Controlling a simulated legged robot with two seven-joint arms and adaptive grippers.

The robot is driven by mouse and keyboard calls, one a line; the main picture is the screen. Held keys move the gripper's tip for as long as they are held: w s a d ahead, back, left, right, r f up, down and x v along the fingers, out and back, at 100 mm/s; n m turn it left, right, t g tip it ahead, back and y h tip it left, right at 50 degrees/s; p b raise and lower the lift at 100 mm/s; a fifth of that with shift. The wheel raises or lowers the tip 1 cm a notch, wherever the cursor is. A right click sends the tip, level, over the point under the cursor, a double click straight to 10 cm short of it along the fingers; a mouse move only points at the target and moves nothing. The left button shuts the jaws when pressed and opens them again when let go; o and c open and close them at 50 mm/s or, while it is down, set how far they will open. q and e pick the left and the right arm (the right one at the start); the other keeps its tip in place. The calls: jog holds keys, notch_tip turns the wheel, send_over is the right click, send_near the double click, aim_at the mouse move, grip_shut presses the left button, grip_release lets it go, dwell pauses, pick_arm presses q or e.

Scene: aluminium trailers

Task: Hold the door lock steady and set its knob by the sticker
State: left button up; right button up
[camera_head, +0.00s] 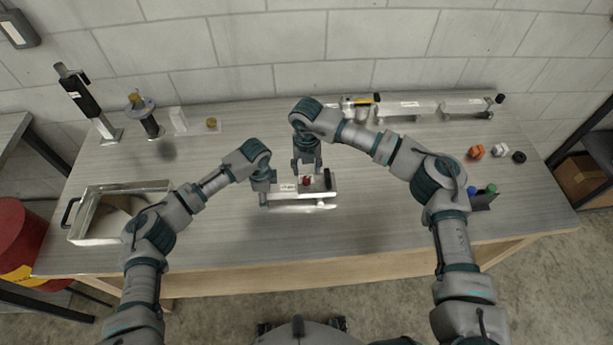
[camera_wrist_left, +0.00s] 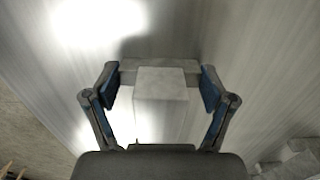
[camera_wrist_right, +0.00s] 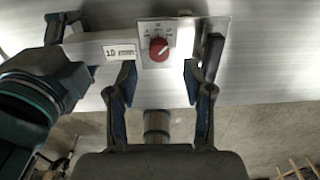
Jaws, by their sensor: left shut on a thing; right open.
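The door lock (camera_head: 320,197) is a pale metal bar lying across the middle of the table. Its red knob (camera_head: 306,181) sits on a marked plate; it also shows in the right wrist view (camera_wrist_right: 159,49), with its white mark pointing up and right. Left of it is a white sticker (camera_wrist_right: 120,51) that seems to read "10" with small print. My left gripper (camera_head: 264,190) is shut on the lock's left end, seen between its fingers in the left wrist view (camera_wrist_left: 160,95). My right gripper (camera_head: 307,168) is open above the knob; its fingers (camera_wrist_right: 158,78) are apart, not touching it.
A black lever (camera_wrist_right: 212,55) stands beside the right gripper's finger. An open metal tray (camera_head: 85,215) lies at the left. Metal parts (camera_head: 400,108) line the back, and an orange nut (camera_head: 476,151) and other small parts lie at the right. The front table area is clear.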

aim_at(306, 178)
notch_tip(306, 178, down, 5)
jog(key=shift+f, duration=0.1)
jog(key=shift+c, duration=0.2)
grip_shut()
